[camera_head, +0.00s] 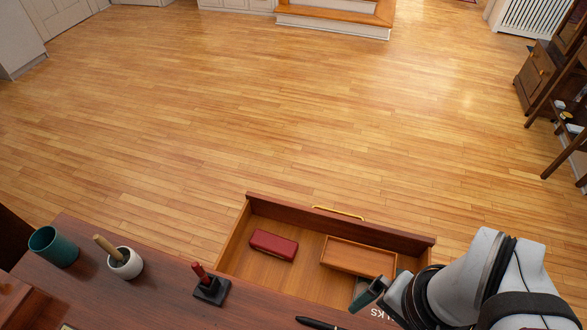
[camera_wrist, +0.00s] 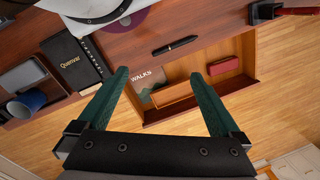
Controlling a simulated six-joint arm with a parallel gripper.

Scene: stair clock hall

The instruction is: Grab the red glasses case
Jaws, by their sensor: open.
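The red glasses case (camera_head: 273,245) lies in the left part of the open drawer (camera_head: 229,239), on its bottom. It also shows in the wrist view (camera_wrist: 224,66), past the tip of the right-hand finger. My gripper (camera_wrist: 160,74) is open, with nothing between its green fingers, and stands apart from the case. In the head view my gripper (camera_head: 370,292) is at the drawer's right end, to the right of the case and nearer the camera.
A wooden tray (camera_head: 358,256) sits right of the case in the drawer. A booklet marked WALKS (camera_wrist: 147,84) lies beside it. Open floor lies beyond.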

